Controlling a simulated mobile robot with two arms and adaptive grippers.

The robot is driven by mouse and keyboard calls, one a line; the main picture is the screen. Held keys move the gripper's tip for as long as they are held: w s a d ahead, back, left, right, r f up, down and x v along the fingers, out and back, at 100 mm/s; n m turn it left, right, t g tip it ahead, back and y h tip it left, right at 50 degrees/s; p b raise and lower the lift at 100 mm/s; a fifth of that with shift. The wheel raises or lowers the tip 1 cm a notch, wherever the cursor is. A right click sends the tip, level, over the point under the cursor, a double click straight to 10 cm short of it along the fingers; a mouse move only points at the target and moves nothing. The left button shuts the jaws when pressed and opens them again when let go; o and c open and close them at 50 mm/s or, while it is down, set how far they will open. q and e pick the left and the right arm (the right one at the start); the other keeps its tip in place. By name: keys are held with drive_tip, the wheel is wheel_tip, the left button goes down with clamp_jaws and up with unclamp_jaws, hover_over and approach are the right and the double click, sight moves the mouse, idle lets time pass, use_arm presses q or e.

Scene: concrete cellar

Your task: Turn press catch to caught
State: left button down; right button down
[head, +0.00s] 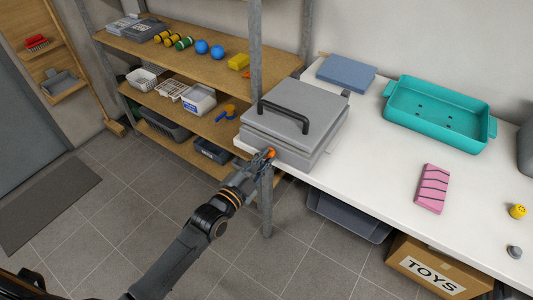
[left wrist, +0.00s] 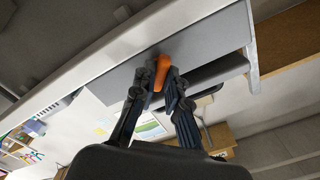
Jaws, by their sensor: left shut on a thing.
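The press (head: 292,122) is a grey box-like unit with a black bar handle on its lid. It stands at the left end of the white table, and its lid is down. The press catch (head: 270,153) is a small orange lever low on the press's front left. My left gripper (head: 264,158) is shut on the catch, at the table's edge. In the left wrist view the orange catch (left wrist: 161,72) sits between the fingertips of the left gripper (left wrist: 157,88), against a grey face. My right gripper is in neither view.
A wooden shelf (head: 215,62) with balls, dumbbells and bins stands left of the press, with a metal post near my arm. A teal tray (head: 440,115), a blue board (head: 346,73) and a pink sponge-like block (head: 432,189) lie on the table. A TOYS box (head: 437,268) is below.

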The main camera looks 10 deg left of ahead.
use_arm(q)
drive_tip(key=m+p, duration=0.1)
drive_tip(key=m, duration=0.2)
drive_tip(key=shift+r, duration=0.1)
drive_tip(key=shift+m, duration=0.8)
drive_tip(key=m, duration=0.3)
drive_tip(key=shift+p, duration=0.3)
drive_tip(key=c, duration=1.8)
unclamp_jaws()
drive_tip(key=shift+m, duration=0.6)
drive_tip(key=o, duration=0.6)
